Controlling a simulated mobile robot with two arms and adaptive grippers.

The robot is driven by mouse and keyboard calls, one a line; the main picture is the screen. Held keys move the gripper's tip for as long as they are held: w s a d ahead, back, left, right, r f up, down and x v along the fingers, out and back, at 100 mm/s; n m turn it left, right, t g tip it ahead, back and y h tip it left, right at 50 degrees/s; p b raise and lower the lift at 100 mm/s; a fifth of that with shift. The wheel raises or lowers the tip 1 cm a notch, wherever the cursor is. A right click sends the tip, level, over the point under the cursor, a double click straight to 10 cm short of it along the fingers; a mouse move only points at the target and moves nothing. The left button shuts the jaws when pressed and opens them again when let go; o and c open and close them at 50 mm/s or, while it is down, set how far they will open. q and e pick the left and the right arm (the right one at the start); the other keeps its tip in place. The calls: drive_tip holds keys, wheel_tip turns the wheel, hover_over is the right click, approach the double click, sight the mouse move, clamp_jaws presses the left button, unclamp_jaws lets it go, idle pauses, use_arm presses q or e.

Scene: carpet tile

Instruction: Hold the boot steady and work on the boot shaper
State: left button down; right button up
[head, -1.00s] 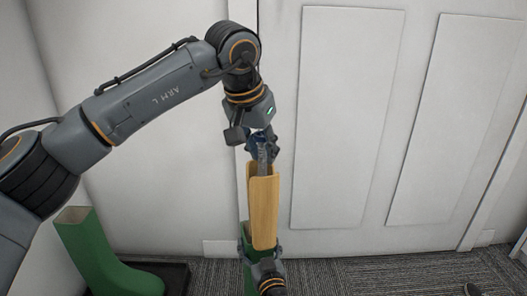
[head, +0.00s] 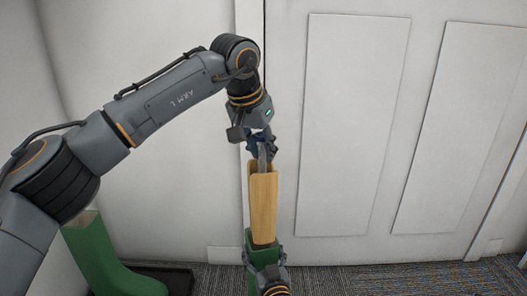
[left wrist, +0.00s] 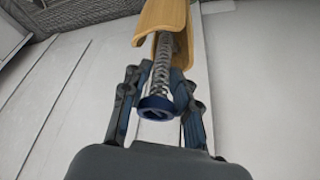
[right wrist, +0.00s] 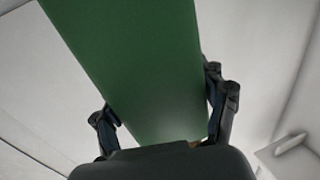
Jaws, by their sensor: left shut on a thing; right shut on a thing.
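The boot shaper has a wooden body (head: 263,205), standing upright in the top of a green boot (head: 262,256). My left gripper (head: 262,150) is above the wood. In the left wrist view, its fingers (left wrist: 157,85) are shut on the shaper's upper end, around its blue knob (left wrist: 157,108) and coiled metal shaft (left wrist: 162,65). The shaft runs into the split wooden body (left wrist: 160,22). My right gripper (head: 265,270) is low in the head view, shut on the boot's shaft. In the right wrist view, its fingers (right wrist: 165,115) flank the green boot (right wrist: 135,60). The boot's foot is hidden.
A second green boot (head: 108,262) stands at lower left on a dark tray (head: 180,277). A white panelled door (head: 355,125) and pale wall are close behind. Grey carpet (head: 400,278) to the right is mostly clear.

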sight(251, 206)
use_arm(q)
drive_tip(key=shift+w+a, duration=0.2)
drive_tip(key=shift+w, duration=0.45)
drive_tip(key=shift+s+f, duration=0.1)
drive_tip(key=shift+f, duration=11.85)
drive_tip(key=c, duration=0.9)
unclamp_jaws()
drive_tip(key=shift+f, duration=0.1)
drive_tip(key=v, duration=1.2)
